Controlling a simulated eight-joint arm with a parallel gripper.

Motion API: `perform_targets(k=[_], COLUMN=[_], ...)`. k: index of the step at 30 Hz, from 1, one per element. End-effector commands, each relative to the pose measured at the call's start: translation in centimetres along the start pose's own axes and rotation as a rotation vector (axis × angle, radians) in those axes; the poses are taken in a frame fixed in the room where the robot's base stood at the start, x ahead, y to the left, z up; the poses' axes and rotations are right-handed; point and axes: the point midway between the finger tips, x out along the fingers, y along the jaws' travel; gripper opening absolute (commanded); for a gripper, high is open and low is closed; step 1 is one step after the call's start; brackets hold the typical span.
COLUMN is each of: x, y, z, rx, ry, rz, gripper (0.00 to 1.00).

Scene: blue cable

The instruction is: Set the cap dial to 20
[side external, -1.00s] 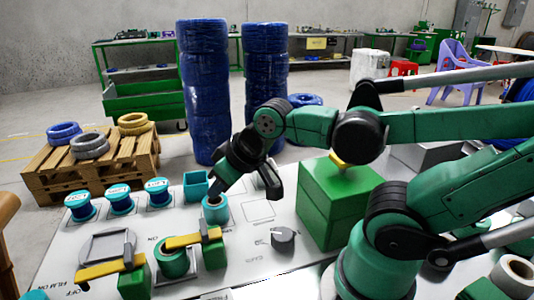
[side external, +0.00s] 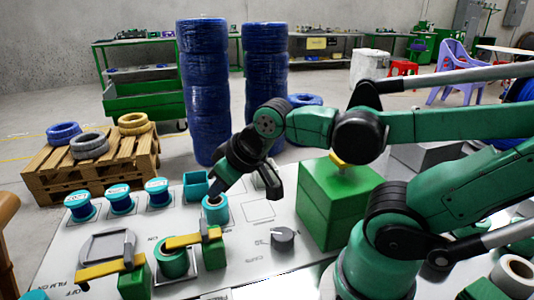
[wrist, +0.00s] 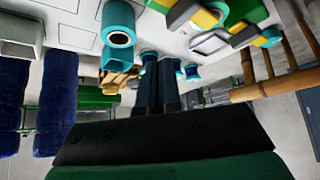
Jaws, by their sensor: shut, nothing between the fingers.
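The cap dial is a grey knob (side external: 283,239) on the white panel, right of centre in the side external view. Printed marks lie beside it, but its setting is too small to read. My gripper (side external: 213,196) is well to the left of and behind the dial, pointing down at a teal spool (side external: 215,212). In the wrist view its two dark fingers (wrist: 157,65) lie close together, shut with nothing between them. I cannot tell whether the tip touches the spool. I do not make out the dial in the wrist view.
A green box (side external: 338,205) stands right of the dial. Yellow-handled green clamps (side external: 212,245) and a teal roll (side external: 173,262) stand to its left. Several teal spools (side external: 120,199) line the panel's back left, near an open teal box (side external: 195,184). The panel around the dial is clear.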

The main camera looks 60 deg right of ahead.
Motion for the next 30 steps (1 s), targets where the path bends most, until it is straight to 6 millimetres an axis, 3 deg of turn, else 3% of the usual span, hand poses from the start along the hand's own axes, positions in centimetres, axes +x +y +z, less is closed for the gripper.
perform_targets(k=[7,11,16,21,30], x=[0.0,0.3,0.7,-0.2,0.8], y=[0.0,1.0,4.5,6.0,6.1], z=[0.0,1.1,6.3,10.2,11.6], rx=[0.0,-0.021,-0.111,-0.168,-0.182], ry=[0.0,-0.065,-0.37,-0.587,-0.621], rz=[0.0,0.021,0.035,-0.039,-0.059], gripper=[0.03,0.4,0.88,0.89,0.89])
